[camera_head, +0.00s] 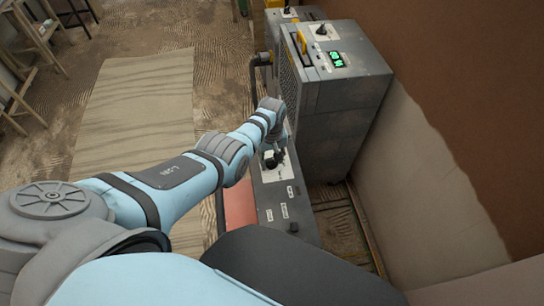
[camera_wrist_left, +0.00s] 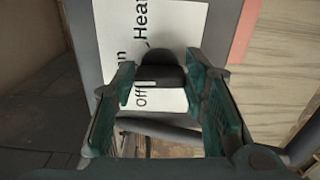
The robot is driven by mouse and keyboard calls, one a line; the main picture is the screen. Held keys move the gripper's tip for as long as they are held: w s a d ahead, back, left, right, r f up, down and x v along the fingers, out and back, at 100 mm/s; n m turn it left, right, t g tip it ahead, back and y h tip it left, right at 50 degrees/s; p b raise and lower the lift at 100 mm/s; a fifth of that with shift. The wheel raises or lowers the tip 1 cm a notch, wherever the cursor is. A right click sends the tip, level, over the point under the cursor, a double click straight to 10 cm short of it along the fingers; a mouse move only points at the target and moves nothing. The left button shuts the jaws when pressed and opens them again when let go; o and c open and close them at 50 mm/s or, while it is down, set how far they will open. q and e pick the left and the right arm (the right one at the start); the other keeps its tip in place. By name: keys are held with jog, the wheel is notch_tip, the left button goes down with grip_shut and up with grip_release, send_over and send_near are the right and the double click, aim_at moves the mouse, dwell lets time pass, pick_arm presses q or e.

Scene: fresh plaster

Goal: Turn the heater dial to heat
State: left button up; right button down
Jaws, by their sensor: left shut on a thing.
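The heater dial (camera_wrist_left: 163,72) is a dark knob on a white label plate (camera_wrist_left: 183,25). In the left wrist view the label reads "Heat" at the top and "off" lower down; another word is partly hidden. My left gripper (camera_wrist_left: 160,85) has a finger on each side of the dial and is shut on it. In the head view the left gripper (camera_head: 273,157) reaches down to the plate on top of the grey heater (camera_head: 274,195), and the dial is mostly hidden there. Where the dial points is not clear. My right gripper is not in view.
A taller grey heater unit (camera_head: 345,78) with a green display (camera_head: 337,60) stands just behind. A plastered wall (camera_head: 425,190) is close on the right. A pale mat (camera_head: 135,115) lies on the floor to the left, with wooden stands (camera_head: 35,45) at far left.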

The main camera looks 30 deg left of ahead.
aim_at(271, 159)
pick_arm(q)
jog(key=m, duration=0.6)
jog(key=shift+s+a+p, duration=0.1)
jog(key=shift+p, duration=0.2)
jog(key=m, duration=0.6)
jog(key=shift+a+m, duration=0.15)
jog(key=shift+m, duration=0.25)
jog(key=o, duration=1.2)
jog(key=shift+c, duration=0.2)
jog(key=shift+r, duration=0.35)
notch_tip(271, 159, up, 11)
jog(key=shift+r, duration=0.15)
